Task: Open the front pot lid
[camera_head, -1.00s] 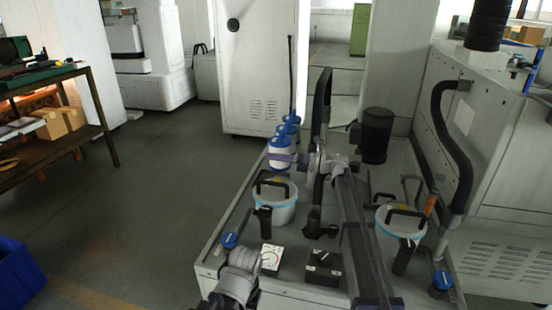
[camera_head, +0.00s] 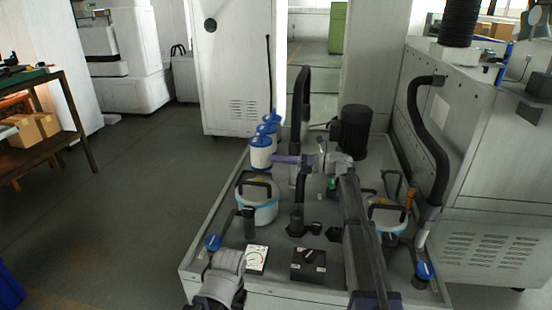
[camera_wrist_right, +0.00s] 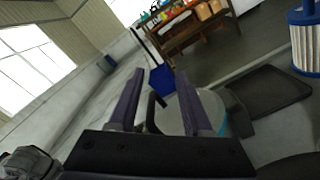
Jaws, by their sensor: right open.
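Two pale pots with blue bands and black lid handles stand on the grey machine bed. The left pot (camera_head: 262,212) shows clearly, with its lid on and its black lid handle (camera_head: 254,184) standing up. The right pot (camera_head: 378,214) is partly covered by my right arm. I cannot tell which one is called front. My right gripper (camera_head: 283,160) is open and empty, above and behind the left pot, its purple fingers pointing left. In the right wrist view a pot (camera_wrist_right: 238,116) shows past the open fingers, partly hidden. My left arm enters at the bottom; its gripper does not show.
White filters with blue caps (camera_head: 261,152) stand in a row close behind the left pot. A black hose (camera_head: 301,130) rises beside the gripper. A meter box (camera_head: 257,259) and a black switch box (camera_head: 309,264) sit in front. Open floor lies left.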

